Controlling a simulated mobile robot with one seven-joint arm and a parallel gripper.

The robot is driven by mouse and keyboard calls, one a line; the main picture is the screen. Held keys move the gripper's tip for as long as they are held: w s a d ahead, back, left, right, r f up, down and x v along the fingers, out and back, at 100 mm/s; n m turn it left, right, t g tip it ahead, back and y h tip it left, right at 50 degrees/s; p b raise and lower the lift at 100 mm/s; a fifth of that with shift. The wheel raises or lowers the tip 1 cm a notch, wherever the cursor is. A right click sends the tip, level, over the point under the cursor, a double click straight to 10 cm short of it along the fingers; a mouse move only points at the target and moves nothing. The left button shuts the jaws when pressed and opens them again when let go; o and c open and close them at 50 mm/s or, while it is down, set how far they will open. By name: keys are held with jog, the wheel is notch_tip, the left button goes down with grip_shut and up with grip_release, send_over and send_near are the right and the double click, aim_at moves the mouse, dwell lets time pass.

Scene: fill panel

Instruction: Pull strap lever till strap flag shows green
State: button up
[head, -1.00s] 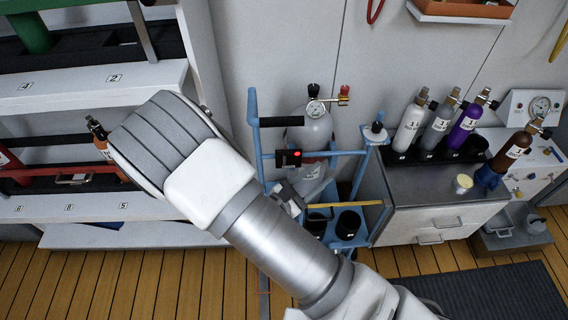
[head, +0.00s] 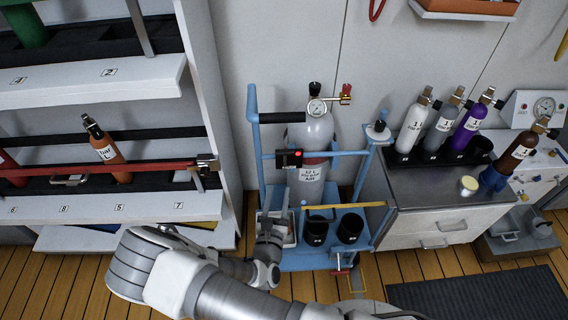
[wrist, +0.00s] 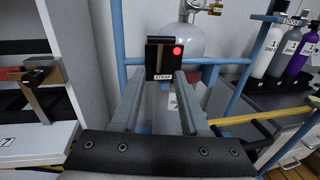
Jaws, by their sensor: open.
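The strap unit (head: 289,158) is a small black box on the blue upper rail of the cart, in front of a grey gas cylinder (head: 318,133). Its flag (head: 298,154) shows red. In the wrist view the box (wrist: 154,56) carries a STRAP label (wrist: 163,77), and the red flag (wrist: 178,51) is at its right. I cannot clearly tell the lever from the box. My gripper (wrist: 160,88) is open and empty, its two fingers pointing toward the box from below and in front. In the head view my gripper (head: 272,222) is low at the cart's left side.
The blue cart (head: 255,145) has a black handle (head: 282,118), a yellow bar (head: 345,205) and black cups (head: 350,228). A shelf rack (head: 100,208) stands close on the left. A cabinet (head: 440,195) with several small cylinders stands on the right.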

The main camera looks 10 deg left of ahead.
aim_at(285, 158)
jog(key=w, duration=0.4)
jog(key=w+b, duration=0.1)
jog(key=w, duration=0.3)
jog(key=w+b, duration=0.1)
jog(key=w, duration=0.3)
jog(key=shift+a, duration=0.3)
grip_shut()
dwell(0.8)
